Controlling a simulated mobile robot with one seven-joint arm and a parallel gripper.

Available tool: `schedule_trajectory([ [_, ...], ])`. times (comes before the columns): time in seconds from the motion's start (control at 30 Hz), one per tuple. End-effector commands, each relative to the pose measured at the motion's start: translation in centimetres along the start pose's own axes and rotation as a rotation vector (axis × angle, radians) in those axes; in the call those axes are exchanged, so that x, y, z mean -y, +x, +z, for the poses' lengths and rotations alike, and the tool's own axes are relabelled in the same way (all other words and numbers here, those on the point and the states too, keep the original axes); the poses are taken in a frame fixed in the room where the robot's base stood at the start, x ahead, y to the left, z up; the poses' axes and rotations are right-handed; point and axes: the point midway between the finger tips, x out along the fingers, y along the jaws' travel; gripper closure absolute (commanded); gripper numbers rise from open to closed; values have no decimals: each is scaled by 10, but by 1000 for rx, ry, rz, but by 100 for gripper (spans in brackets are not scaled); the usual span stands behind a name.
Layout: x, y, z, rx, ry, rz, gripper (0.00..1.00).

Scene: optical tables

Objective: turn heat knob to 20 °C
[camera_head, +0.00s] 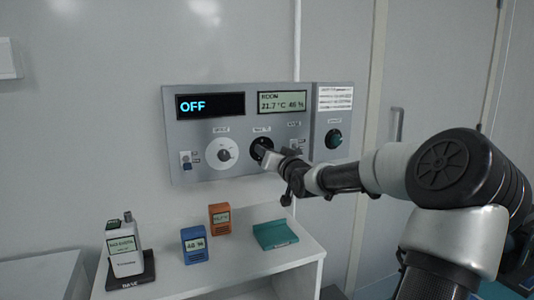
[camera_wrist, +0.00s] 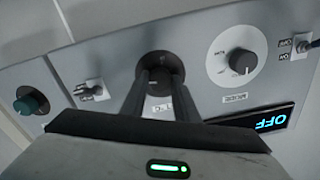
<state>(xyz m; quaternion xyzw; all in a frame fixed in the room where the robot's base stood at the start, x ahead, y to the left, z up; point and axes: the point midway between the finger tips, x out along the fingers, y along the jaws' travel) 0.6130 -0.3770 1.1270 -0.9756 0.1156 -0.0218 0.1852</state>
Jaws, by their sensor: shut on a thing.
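A grey control panel (camera_head: 200,135) is mounted on the wall. Its black middle knob (camera_head: 261,146) carries a partly covered label; "°C" shows by it in the wrist view, so I take it as the heat knob. My gripper (camera_head: 268,154) is shut on this knob. In the wrist view, the two dark fingers (camera_wrist: 156,88) close on the knob (camera_wrist: 160,63). Its pointer and scale are mostly hidden, so its setting cannot be read. The dark display (camera_head: 210,105) reads "OFF". The room display (camera_head: 282,101) reads about 21.7 °C and 46 %.
A white-scaled dial (camera_head: 222,153) and a toggle switch (camera_head: 186,160) sit left of the knob. Another toggle (camera_wrist: 92,89) and a teal knob (camera_head: 333,139) sit to its right. Below, a white shelf (camera_head: 185,280) holds several small devices.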

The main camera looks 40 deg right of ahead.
Motion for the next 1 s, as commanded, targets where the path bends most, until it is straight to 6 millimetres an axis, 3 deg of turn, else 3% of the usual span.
schedule_trajectory([
  [0.37, 0, 0, 1, 1, -5, 0, 95],
  [0.4, 0, 0, 1, 1, -5, 0, 71],
  [0.5, 0, 0, 0, 1, -5, 0, 54],
  [0.83, 0, -2, 0, 0, -5, 1, 54],
  [1.0, -1, -20, -2, 0, -6, 4, 54],
])
